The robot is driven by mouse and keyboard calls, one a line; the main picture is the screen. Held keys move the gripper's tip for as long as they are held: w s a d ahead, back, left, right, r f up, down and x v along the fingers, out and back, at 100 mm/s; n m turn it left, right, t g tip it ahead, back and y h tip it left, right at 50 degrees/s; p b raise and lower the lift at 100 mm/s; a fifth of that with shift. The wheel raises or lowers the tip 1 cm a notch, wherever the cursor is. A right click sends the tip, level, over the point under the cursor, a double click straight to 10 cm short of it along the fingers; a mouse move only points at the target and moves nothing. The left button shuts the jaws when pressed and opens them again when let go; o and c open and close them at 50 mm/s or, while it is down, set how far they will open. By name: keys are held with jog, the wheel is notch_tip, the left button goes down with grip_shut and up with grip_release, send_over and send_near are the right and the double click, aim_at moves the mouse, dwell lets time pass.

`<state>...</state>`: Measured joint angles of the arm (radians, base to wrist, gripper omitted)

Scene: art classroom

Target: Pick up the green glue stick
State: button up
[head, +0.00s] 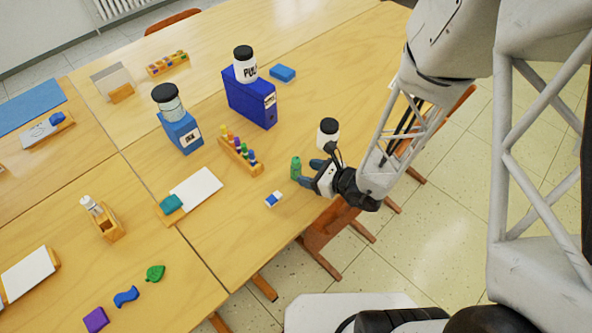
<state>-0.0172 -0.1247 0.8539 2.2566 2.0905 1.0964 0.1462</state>
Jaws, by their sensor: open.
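The green glue stick (296,167) stands upright on the wooden table, near the table's right edge. My gripper (309,174) is just to the right of it, low over the table, with its dark fingers pointing left toward the stick. The fingers are open. One finger shows beside the stick's lower part; whether the fingers touch it or sit around it I cannot tell from this view.
A white jar with a black lid (328,133) stands close behind my gripper. A small blue-and-white eraser (273,199) lies in front. A wooden rack of colored markers (240,156) and a blue box file (249,98) stand to the left and behind.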

aim_at(300, 171)
jog(key=shift+a, duration=0.1)
jog(key=shift+x, duration=2.5)
jog(key=c, duration=1)
